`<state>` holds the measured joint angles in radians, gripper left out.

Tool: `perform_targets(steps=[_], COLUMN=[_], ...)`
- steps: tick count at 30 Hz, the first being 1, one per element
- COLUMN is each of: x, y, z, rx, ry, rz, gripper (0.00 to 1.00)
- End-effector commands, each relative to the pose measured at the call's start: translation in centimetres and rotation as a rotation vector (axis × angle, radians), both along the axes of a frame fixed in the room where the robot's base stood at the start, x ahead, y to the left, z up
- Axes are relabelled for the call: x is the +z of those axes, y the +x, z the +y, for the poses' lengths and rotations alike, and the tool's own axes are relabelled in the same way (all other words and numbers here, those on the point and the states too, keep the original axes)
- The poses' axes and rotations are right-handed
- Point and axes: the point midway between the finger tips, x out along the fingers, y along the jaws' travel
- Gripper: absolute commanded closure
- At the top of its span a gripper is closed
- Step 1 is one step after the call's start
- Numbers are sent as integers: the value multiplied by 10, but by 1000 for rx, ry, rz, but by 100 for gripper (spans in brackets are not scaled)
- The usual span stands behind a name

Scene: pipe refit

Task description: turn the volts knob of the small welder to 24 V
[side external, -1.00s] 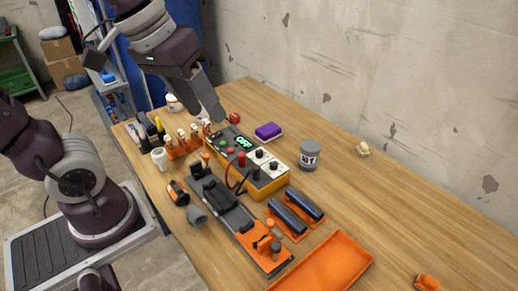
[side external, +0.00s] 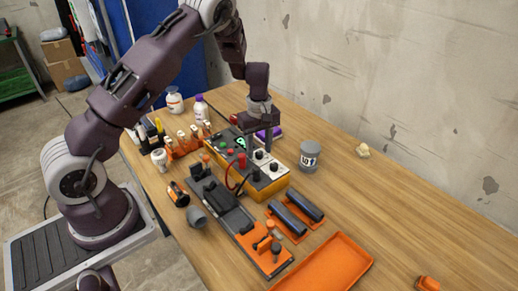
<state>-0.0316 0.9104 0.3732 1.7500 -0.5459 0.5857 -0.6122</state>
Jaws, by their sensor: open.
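The small welder (side external: 268,187) is a yellow-orange box with a dark and white top, standing mid-table. Its top carries a green-lit display (side external: 240,142), red and green round parts, and two black knobs on white plates, a farther knob (side external: 259,154) and a nearer knob (side external: 273,167). I cannot read which knob is for volts or where either points. My gripper (side external: 254,143) points down over the welder's far half, fingers apart, close to the farther knob. It partly hides the display and the welder's back edge. I cannot tell if a finger touches anything.
A grey can (side external: 310,156) stands right of the welder. A black-and-orange fixture (side external: 228,215), dark cylinders (side external: 288,220) and an orange tray (side external: 322,268) lie in front. The table's right side is mostly clear.

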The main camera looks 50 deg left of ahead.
Motion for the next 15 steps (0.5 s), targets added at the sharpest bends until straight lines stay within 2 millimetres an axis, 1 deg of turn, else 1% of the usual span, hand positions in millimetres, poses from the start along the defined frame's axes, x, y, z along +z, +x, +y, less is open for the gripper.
perform_targets(steps=[3,8,9,11,15], x=[-6,-6,-6,-6,-5], y=[0,0,0,0,0], z=[0,0,0,0,0], rx=[0,-1,-1,-1,-1], ry=[-1,-1,-1,-1,-1], rz=[0,0,0,0,0], gripper=[56,56,58,70,97])
